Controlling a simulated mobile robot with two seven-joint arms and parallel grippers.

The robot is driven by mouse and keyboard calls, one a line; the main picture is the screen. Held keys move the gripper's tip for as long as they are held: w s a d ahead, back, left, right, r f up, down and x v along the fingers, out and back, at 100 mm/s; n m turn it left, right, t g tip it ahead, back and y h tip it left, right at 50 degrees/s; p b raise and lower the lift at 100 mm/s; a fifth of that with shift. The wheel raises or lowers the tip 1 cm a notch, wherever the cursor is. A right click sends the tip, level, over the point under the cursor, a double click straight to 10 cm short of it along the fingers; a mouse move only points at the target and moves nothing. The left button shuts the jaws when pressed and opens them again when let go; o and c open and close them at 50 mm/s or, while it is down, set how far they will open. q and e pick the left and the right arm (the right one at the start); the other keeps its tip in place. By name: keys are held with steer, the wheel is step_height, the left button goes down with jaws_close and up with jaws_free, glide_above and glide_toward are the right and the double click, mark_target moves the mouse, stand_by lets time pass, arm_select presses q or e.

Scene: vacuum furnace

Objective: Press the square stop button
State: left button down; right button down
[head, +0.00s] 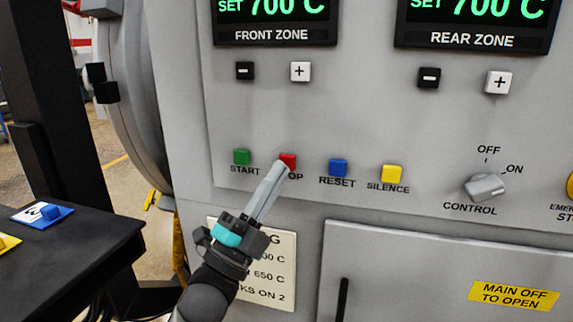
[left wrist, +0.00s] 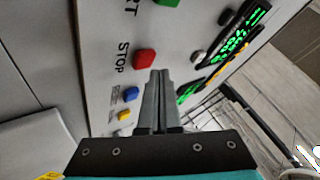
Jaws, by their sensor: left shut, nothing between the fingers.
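The square stop button is red (head: 287,160) and sits on the grey control panel between the green START button (head: 241,156) and the blue RESET button (head: 338,167). My left gripper (head: 278,168) is shut and empty, its fingertips at the red button's lower left edge in the head view, covering part of the STOP label. In the left wrist view the red button (left wrist: 144,58) shows just beyond the fingertips (left wrist: 158,72), slightly to their left. I cannot tell whether the tips touch it. My right gripper is not in view.
A yellow SILENCE button (head: 392,174) and the CONTROL knob (head: 485,187) are to the right. Two zone displays with plus and minus buttons are above. A white notice (head: 280,285) is behind my left gripper. A black table (head: 75,250) stands at the left.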

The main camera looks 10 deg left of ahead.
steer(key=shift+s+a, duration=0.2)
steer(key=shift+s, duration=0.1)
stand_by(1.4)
arm_select(q)
steer(key=shift+w, duration=0.4)
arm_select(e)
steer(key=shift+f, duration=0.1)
arm_select(q)
steer(key=shift+w, duration=0.45)
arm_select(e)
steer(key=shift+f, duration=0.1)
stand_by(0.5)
arm_select(q)
steer(key=shift+s, duration=0.15)
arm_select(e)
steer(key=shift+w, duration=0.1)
arm_select(q)
steer(key=shift+s, duration=0.75)
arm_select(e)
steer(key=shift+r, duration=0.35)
arm_select(q)
steer(key=shift+s+a+p, duration=0.1)
steer(key=shift+s+p, duration=0.65)
steer(key=shift+s, duration=1.75)
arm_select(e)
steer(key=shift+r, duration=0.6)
